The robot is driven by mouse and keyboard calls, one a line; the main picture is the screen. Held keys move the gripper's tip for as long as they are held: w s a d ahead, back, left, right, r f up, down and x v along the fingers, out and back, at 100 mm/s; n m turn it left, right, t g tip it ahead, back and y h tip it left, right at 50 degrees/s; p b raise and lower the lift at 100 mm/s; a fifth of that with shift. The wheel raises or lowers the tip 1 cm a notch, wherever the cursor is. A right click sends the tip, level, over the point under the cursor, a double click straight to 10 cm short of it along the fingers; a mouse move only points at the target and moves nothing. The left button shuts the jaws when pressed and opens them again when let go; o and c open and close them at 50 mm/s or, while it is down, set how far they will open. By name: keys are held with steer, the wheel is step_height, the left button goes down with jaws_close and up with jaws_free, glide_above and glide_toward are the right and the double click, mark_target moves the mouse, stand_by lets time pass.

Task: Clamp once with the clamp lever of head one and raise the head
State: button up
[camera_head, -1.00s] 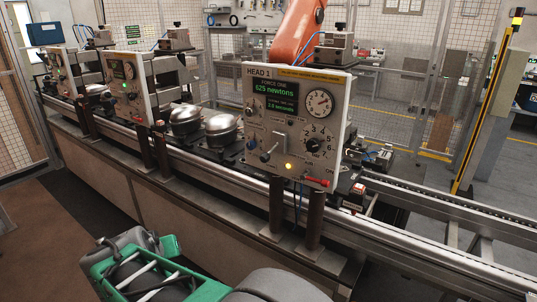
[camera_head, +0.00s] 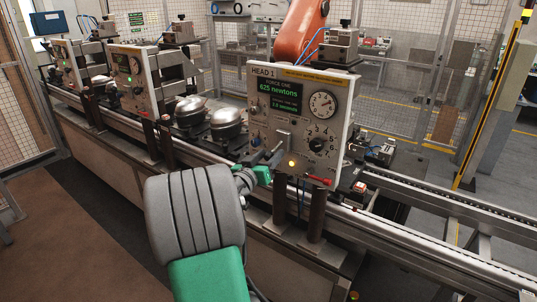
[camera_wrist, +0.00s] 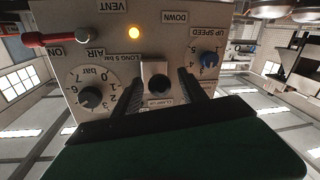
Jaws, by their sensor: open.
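The head one panel (camera_head: 300,115) faces me, its green display reading 625 newtons. In the wrist view the panel (camera_wrist: 105,60) appears upside down. The clamp lever's dark round knob (camera_wrist: 158,85) shows end-on there, by a grey plate and a label that seems to read clamp up. My gripper (camera_wrist: 160,80) is open, one finger on each side of the knob. I cannot tell whether the fingers touch it. In the head view my gripper (camera_head: 273,156) is at the panel's lower left and hides most of the lever.
An amber lamp (camera_head: 292,163) is lit below the lever. A red-handled valve lever (camera_head: 318,180) sits at the panel's bottom edge. Two shiny metal compressor shells (camera_head: 226,123) stand on the conveyor to the left. Dark posts (camera_head: 279,200) carry the panel. An orange robot arm (camera_head: 298,30) stands behind.

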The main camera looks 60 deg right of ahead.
steer(key=shift+c, duration=0.4)
jaws_close()
stand_by(0.9)
